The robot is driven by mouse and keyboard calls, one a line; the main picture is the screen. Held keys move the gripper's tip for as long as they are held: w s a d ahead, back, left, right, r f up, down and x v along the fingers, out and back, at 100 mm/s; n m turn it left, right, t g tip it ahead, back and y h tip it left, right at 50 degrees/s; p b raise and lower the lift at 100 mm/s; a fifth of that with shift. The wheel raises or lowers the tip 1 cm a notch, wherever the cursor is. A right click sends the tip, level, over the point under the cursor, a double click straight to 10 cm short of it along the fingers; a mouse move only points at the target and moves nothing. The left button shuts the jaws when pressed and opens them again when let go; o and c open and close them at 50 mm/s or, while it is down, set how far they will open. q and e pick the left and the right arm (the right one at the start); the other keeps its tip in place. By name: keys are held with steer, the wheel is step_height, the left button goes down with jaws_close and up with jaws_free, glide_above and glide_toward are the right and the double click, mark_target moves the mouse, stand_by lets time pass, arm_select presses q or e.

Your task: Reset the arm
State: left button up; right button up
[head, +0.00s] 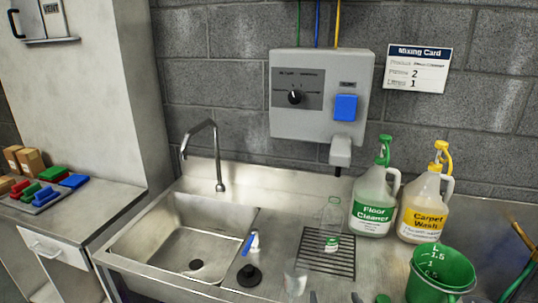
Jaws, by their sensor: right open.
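My right gripper (334,298) shows only as two dark fingertips at the bottom edge of the head view. The tips are apart, with nothing visible between them. They are in front of the black drain rack (322,262) on the steel counter. The rest of the right arm is out of frame. My left gripper and left arm are not in view.
A sink (185,240) is at left. A clear bottle (331,215) stands on the rack. Floor Cleaner (371,205) and Carpet Wash (424,208) jugs stand behind a green bucket (440,270). A clear cup (296,280) and black stopper (249,276) are near the front.

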steer(key=s+d+g+p, duration=0.1)
steer(key=s+g, duration=0.4)
steer(key=s, duration=0.5)
steer(key=s+d+f+g+p, duration=0.1)
steer(key=s+g+p, duration=0.3)
steer(key=s, duration=0.6)
steer(key=shift+d+f+n+g+p, duration=0.2)
steer(key=shift+d+n+g+p, duration=0.3)
steer(key=shift+g, duration=0.7)
steer(key=shift+w, duration=0.1)
